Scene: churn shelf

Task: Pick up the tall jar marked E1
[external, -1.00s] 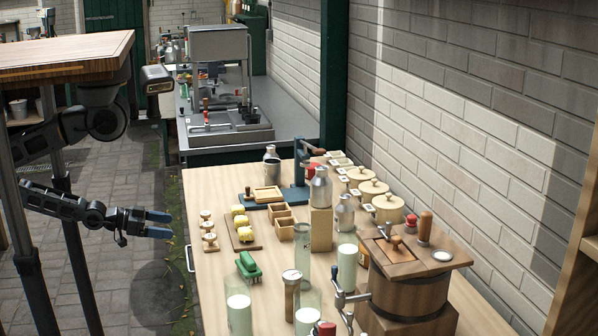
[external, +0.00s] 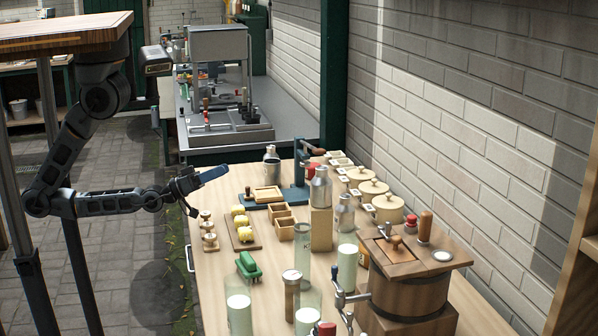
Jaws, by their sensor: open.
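Several tall clear glass jars with white contents stand on the near part of the wooden table: one at the front left (external: 238,303), one at the front middle (external: 308,308) and one farther back (external: 347,262). No E1 marking is readable, so I cannot tell which jar bears it. My gripper (external: 207,185) is open and empty at the table's left edge, above and behind the round wooden stamps. It is well apart from the jars, which stand nearer the camera and to the right.
A green brush-like object (external: 248,266), a wooden-bodied shaker (external: 291,290) and a wooden churn (external: 410,285) crowd the near end. Metal cans (external: 320,188), small boxes (external: 281,212) and yellow pieces on a board (external: 240,225) stand mid-table. The left strip is partly clear.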

